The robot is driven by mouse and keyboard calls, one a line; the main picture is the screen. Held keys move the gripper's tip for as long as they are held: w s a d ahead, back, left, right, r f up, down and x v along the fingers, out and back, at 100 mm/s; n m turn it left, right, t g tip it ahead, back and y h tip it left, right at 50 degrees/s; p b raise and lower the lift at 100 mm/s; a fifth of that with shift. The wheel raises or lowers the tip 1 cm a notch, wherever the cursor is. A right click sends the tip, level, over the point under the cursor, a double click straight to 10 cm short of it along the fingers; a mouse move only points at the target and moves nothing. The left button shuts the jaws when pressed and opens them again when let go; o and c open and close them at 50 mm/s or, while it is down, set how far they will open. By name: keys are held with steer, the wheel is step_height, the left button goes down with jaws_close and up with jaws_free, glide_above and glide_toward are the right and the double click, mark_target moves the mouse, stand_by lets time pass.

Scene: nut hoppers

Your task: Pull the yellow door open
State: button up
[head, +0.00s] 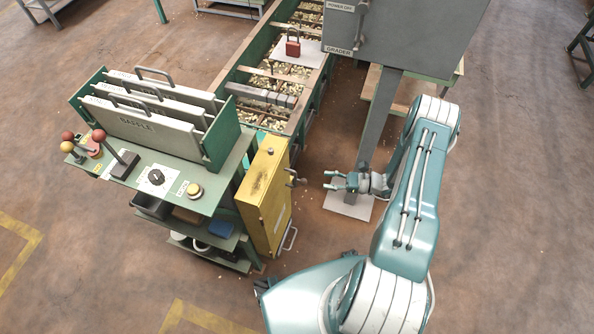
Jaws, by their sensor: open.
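The yellow door (265,197) is a flat box-like panel on the right side of the green control stand. It looks shut against the stand. A grey metal latch or handle (295,178) sticks out from its right side near the top, and a pale bar handle (290,239) shows low on the same side. My gripper (327,180) is open and empty, just right of the upper handle. Its fingers point left toward the handle, with a small gap between them.
The stand (160,182) carries levers, a knob and a rack of grey baffle plates (145,125). A conveyor (290,75) with nuts runs behind. A grey grader cabinet (400,35) stands on a post behind my arm. The floor right of the door is mostly clear.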

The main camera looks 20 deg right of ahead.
glide_above(296, 187)
steer(key=shift+w+f, duration=0.3)
stand_by(0.3)
jaws_close()
